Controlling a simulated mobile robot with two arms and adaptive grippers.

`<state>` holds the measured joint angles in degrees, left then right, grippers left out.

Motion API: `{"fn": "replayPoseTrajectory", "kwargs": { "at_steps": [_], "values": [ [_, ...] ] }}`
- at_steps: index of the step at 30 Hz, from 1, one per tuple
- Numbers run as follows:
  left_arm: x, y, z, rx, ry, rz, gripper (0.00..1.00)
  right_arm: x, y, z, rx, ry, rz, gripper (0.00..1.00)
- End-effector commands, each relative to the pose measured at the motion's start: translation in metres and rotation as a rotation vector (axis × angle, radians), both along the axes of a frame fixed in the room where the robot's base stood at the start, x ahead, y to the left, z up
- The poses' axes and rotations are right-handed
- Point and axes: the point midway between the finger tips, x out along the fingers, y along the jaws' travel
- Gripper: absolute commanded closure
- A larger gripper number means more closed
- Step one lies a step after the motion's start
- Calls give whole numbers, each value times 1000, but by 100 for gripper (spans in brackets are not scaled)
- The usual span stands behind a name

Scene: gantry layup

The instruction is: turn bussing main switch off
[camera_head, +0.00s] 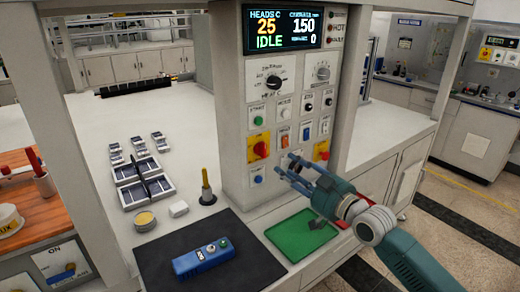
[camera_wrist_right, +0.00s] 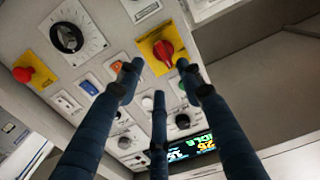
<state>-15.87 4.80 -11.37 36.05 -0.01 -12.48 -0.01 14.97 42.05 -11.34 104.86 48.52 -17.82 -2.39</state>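A red rotary switch on a yellow plate (camera_head: 260,148), which looks like the main switch, is on the lower left of the grey control panel. In the wrist view the red switch (camera_wrist_right: 163,50) is at upper middle, beyond the fingertips. Its label is too small to read, and I cannot tell its exact handle angle. My right gripper (camera_head: 287,172) is in front of the panel, just right of and below the switch. Its fingers are spread and empty in the wrist view (camera_wrist_right: 160,80), apparently apart from the switch. My left gripper is out of view.
A red button on a yellow plate (camera_head: 322,150) sits right of the switch. Small push buttons, rockers and dials (camera_head: 275,82) crowd the panel below a display (camera_head: 283,28) reading IDLE. A blue control box (camera_head: 203,257) lies on a black mat (camera_head: 155,258); a green mat (camera_head: 295,238) lies below my gripper.

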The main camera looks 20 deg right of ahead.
Motion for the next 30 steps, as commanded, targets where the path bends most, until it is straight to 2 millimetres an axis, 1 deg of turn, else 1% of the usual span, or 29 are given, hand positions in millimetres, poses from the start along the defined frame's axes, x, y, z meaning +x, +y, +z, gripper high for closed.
{"fn": "replayPoseTrajectory", "kwargs": {
  "at_steps": [2,5,9,13,17,21,25,30],
  "values": [
    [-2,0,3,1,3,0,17,5,2,1,2,0,0,62],
    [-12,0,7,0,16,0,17,18,7,3,5,-1,0,62],
    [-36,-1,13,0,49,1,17,44,16,4,4,-1,0,62],
    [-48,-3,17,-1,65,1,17,67,24,3,2,0,0,62],
    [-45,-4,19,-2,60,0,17,85,31,1,1,-1,0,62],
    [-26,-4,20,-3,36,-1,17,97,35,0,0,-1,0,62],
    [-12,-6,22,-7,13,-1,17,100,37,0,1,0,1,62],
    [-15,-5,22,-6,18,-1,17,101,37,-1,1,0,1,62]
  ]
}}
